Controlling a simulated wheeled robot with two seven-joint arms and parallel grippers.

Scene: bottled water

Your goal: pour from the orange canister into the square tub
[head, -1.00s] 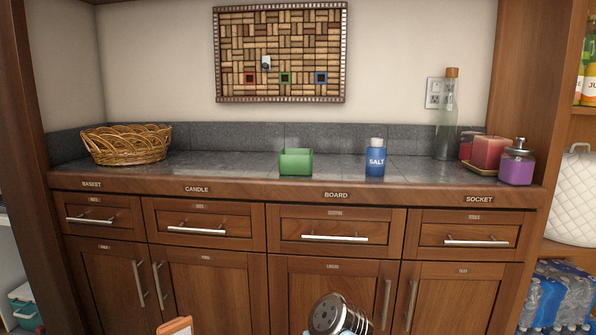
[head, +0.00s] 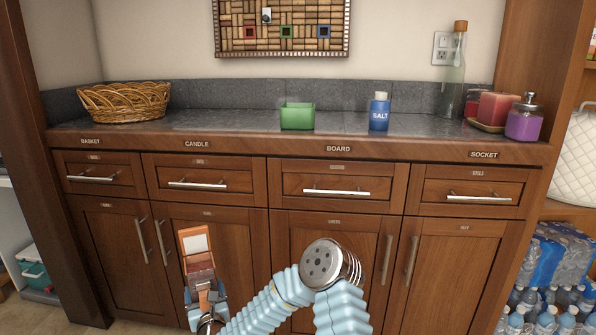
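The square tub (head: 297,117) is green and stands upright on the grey counter, near its middle. An orange canister (head: 195,240) with a pale front panel is low in the head view, in front of the cabinet doors. The canister is well below and to the left of the tub.
A blue salt shaker (head: 379,112) stands right of the tub. A wicker basket (head: 124,102) is at the left. The counter between basket and tub is clear.

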